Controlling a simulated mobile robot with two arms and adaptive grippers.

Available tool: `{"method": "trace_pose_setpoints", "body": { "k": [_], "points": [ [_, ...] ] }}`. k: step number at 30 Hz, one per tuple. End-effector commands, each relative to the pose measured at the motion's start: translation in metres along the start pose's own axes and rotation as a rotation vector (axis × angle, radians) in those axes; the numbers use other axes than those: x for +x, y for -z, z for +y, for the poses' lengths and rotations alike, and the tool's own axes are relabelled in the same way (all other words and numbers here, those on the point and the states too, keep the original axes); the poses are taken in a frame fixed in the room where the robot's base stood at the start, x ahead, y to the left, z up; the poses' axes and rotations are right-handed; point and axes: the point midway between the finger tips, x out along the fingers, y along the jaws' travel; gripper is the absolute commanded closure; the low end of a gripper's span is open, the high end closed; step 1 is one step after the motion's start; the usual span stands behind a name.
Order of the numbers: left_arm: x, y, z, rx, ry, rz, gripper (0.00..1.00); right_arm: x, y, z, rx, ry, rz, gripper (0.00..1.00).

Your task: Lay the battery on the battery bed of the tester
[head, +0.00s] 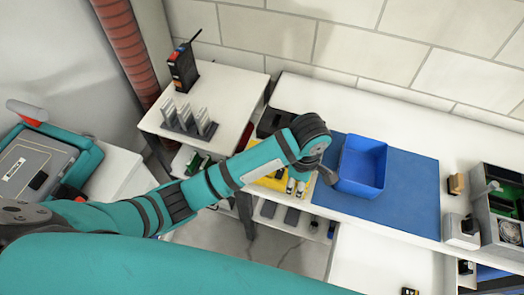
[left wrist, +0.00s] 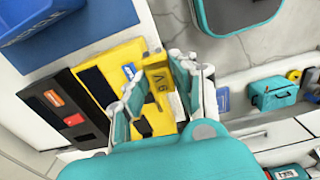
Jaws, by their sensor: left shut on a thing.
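My left gripper (head: 296,185) reaches down over the front part of the yellow tester (head: 264,180), left of the blue bin. In the left wrist view the gripper (left wrist: 160,92) is shut on a yellow battery (left wrist: 157,77) marked 9V, held between its two teal and grey fingers. The tester (left wrist: 108,57) lies behind and to the left of the battery in that view, with a dark panel and a blue label on its face. I cannot tell whether the battery touches the tester. The fingers and the battery hide part of the tester. My right gripper is not in view.
A blue bin (head: 362,167) stands on a blue mat (head: 405,205) right of the gripper. A black unit (left wrist: 52,112) with orange and red labels lies beside the tester. A grey organizer (head: 497,205) stands at the far right. The mat's right part is clear.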

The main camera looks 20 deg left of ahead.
Motion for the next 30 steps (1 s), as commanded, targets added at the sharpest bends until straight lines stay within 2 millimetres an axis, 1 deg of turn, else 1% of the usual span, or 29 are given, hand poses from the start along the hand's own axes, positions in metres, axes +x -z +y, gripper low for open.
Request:
{"method": "trace_pose_setpoints", "body": {
  "k": [2,5,12,15,18,21,25,27,30],
  "points": [
    [-0.004,0.000,0.004,-0.039,0.003,0.003,1.00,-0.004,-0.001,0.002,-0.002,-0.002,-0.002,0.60],
    [-0.003,0.015,0.013,-0.054,0.001,0.007,1.00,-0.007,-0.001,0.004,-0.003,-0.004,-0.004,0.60],
    [0.002,0.072,0.044,-0.053,0.002,0.008,1.00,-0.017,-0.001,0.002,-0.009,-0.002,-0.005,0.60],
    [0.005,0.093,0.057,-0.051,0.001,0.006,1.00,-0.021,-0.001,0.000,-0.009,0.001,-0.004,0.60],
    [0.007,0.109,0.066,-0.049,0.002,0.004,1.00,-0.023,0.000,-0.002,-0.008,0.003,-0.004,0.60],
    [0.009,0.119,0.072,-0.047,0.002,0.002,1.00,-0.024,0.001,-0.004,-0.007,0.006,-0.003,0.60],
    [0.010,0.126,0.076,-0.045,0.002,0.003,1.00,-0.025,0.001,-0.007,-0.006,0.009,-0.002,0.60],
    [0.011,0.136,0.081,-0.048,0.001,0.004,1.00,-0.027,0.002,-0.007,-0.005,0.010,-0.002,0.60],
    [0.028,0.135,0.080,-0.045,0.007,0.004,1.00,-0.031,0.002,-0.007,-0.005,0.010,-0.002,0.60]
  ]
}}
